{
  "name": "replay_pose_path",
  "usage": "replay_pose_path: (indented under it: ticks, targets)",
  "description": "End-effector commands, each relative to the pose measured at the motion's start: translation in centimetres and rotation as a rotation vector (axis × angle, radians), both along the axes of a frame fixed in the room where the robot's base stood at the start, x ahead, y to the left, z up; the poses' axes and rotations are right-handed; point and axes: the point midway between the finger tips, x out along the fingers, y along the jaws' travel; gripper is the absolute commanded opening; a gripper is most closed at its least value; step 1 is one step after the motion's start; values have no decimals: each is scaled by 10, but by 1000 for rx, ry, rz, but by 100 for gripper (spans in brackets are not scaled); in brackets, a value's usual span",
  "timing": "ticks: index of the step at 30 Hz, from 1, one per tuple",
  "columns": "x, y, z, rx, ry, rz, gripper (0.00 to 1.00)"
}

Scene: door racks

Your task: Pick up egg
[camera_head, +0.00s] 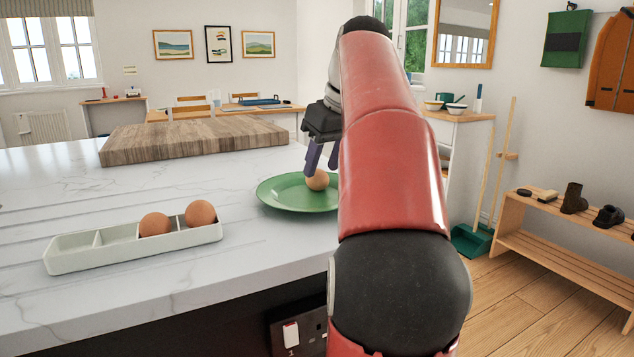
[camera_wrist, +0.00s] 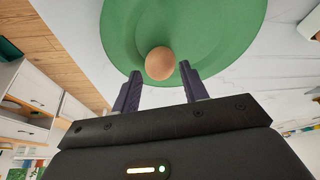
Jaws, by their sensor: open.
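A brown egg (camera_head: 317,180) rests on a green plate (camera_head: 290,197) on the white marble counter. My gripper (camera_head: 321,160) is above the plate with its fingers pointing down beside this egg. In the wrist view the egg (camera_wrist: 159,63) lies just past the fingertips, roughly centred between the two open fingers (camera_wrist: 160,78). Nothing is held. Two more brown eggs, one (camera_head: 155,224) and another (camera_head: 200,213), sit in the right-hand compartments of a pale egg tray (camera_head: 75,255). My arm hides part of the plate's right side in the head view.
A thick wooden board (camera_head: 195,138) lies on the counter behind the plate. A wooden shoe rack (camera_head: 560,245) and a green dustpan (camera_head: 470,240) stand on the floor at right.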

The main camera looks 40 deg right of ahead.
Motion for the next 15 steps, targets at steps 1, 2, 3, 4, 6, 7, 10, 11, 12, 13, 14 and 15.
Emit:
replay_pose_path:
  ticks: [1,2,3,4,6,7,10,11,12,13,14,15]
  targets:
    - [2,0,-11,2,3,-1,44]
    - [4,0,-15,1,2,-1,44]
    - [6,0,-19,1,1,-1,44]
    - [7,0,-22,1,2,-1,44]
    - [9,0,-25,0,0,0,44]
    - [10,0,-26,-1,0,0,44]
    - [10,0,-27,-1,0,0,44]
    - [10,0,-26,-1,0,0,44]
    - [10,0,-26,0,0,0,44]
    - [10,0,-26,-1,0,0,44]
    - [10,0,-26,0,0,0,42]
    - [10,0,-26,0,0,0,37]
